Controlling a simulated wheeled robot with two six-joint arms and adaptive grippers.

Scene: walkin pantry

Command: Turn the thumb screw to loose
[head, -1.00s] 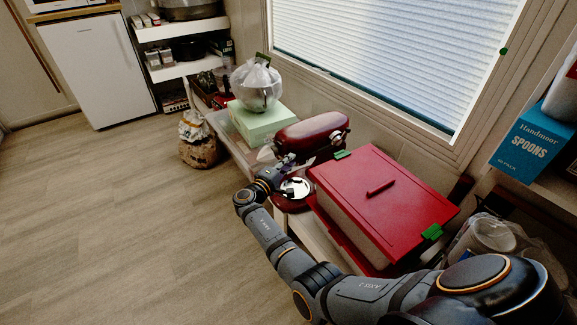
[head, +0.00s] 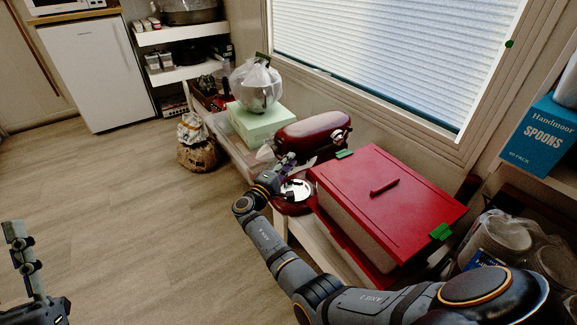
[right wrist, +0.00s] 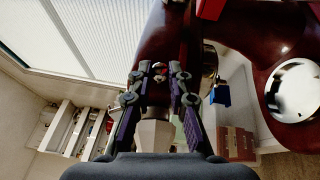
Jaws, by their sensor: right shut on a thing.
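The dark red stand mixer (head: 312,132) stands on the low shelf beneath the window, with its silver bowl plate (head: 297,189) below the head. My right gripper (head: 286,163) is at the near end of the mixer head. In the right wrist view, my right gripper (right wrist: 160,72) is shut on a small part at the mixer's dark red body (right wrist: 175,25). This part appears to be the thumb screw; the fingers mostly hide it, and its turn cannot be read. My left gripper (head: 18,240) shows side-on at the lower left, away from the mixer; its opening cannot be judged.
A red-lidded box (head: 385,195) stands close to the right of the mixer. A bagged bowl (head: 257,85) on a pale green box (head: 262,122) stands to its left. A blue spoons box (head: 540,138) is at far right. The floor at left is clear.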

